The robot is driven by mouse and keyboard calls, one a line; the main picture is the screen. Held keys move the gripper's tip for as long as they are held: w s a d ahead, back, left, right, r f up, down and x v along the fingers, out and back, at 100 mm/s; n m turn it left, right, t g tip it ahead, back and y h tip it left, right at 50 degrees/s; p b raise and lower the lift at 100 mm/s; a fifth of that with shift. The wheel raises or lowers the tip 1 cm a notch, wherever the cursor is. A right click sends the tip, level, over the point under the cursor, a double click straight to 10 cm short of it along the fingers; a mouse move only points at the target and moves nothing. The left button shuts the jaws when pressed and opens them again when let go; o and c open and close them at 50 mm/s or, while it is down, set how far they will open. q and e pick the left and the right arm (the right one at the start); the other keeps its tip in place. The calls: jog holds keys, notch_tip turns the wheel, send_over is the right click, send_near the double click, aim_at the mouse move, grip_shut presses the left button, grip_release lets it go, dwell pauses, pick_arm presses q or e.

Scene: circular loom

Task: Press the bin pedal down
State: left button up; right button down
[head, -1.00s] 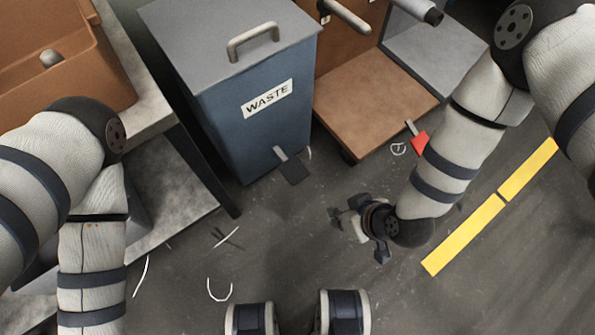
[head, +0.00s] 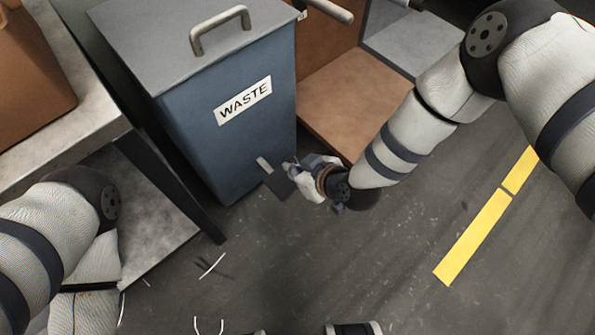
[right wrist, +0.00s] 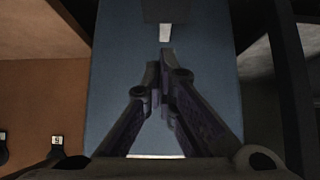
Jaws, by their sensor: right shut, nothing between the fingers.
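The blue-grey bin (head: 215,115) has a grey lid, shut, with a bar handle and a WASTE label. Its pedal (head: 276,181), a dark pad with a pale strip, sticks out low at the bin's front. My right gripper (head: 289,168) is at the pedal's right side, its fingertips overlapping the pad's edge in the head view; I cannot tell if they touch. In the right wrist view the shut, empty fingers (right wrist: 159,62) point toward the pedal's pale strip (right wrist: 164,33), with a gap in the picture. My left gripper is out of view.
A grey table (head: 70,125) with a brown box (head: 35,75) stands left of the bin. A brown-shelved cart (head: 350,95) is right of it, close behind my right arm. The floor in front is open, with yellow tape (head: 475,235) and thin white scraps.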

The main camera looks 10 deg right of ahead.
jog(key=b, duration=0.3)
send_over(290, 187)
jog(key=w+a, duration=0.1)
jog(key=w, duration=0.1)
notch_tip(290, 187, down, 5)
jog(key=shift+s+a+r, duration=0.1)
jog(key=shift+a, duration=0.05)
notch_tip(290, 187, down, 2)
jog(key=shift+s+f+b, duration=0.1)
jog(key=shift+f+b, duration=0.15)
jog(key=shift+b, duration=0.1)
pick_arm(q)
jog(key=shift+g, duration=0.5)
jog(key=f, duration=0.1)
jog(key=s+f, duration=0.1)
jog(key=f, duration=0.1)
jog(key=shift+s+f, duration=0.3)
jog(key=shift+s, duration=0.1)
pick_arm(e)
jog(key=shift+f, duration=0.35)
